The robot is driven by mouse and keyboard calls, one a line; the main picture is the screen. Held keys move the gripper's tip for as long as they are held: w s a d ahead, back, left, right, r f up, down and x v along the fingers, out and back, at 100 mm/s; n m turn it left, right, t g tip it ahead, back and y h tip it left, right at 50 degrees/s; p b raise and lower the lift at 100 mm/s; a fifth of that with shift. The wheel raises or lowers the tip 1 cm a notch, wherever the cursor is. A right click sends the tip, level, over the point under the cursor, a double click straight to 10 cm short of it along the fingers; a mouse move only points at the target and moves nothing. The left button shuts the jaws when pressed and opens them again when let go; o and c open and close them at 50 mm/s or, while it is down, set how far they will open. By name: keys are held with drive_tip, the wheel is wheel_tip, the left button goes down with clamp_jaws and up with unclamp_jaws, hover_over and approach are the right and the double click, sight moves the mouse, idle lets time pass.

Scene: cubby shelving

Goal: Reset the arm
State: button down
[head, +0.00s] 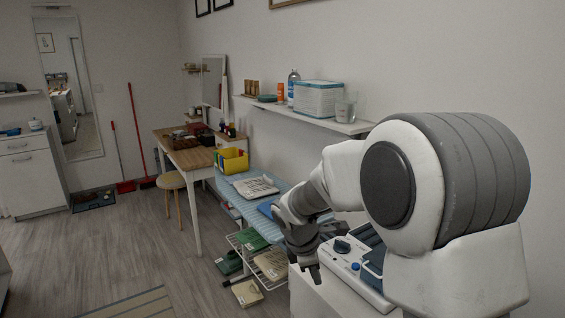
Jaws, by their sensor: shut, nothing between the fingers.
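My arm reaches in from the right of the head view, folded and bent downward. My gripper (312,272) is shut and empty at the arm's end, pointing down. It hangs in front of a white cabinet (312,296), near the left edge of its top. Fine detail of the fingertips is small and dark.
A device with blue and black knobs (356,267) sits on the cabinet beside my gripper. Behind it stands an ironing-board-like blue surface (232,187) with folded cloth. A wall shelf (345,125) holds bottles, a box and a glass.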

drive_tip(key=s+d+r+m+t+y+p, duration=0.1)
drive_tip(key=s+d+r+m+p, duration=0.3)
drive_tip(key=s+r+m, duration=0.75)
drive_tip(key=s+d+r+m+t+y, duration=0.1)
drive_tip(key=s+r+m, duration=0.2)
drive_tip(key=s, duration=0.4)
drive_tip(key=s+d+r+m+y+p, duration=0.1)
drive_tip(key=s+r+m, duration=0.2)
drive_tip(key=s+r, duration=0.2)
drive_tip(key=s, duration=0.2)
drive_tip(key=shift+s+m+t+p, duration=0.3)
drive_tip(key=shift+m+t, duration=0.05)
drive_tip(key=shift+t, duration=0.05)
drive_tip(key=shift+d+r, duration=0.1)
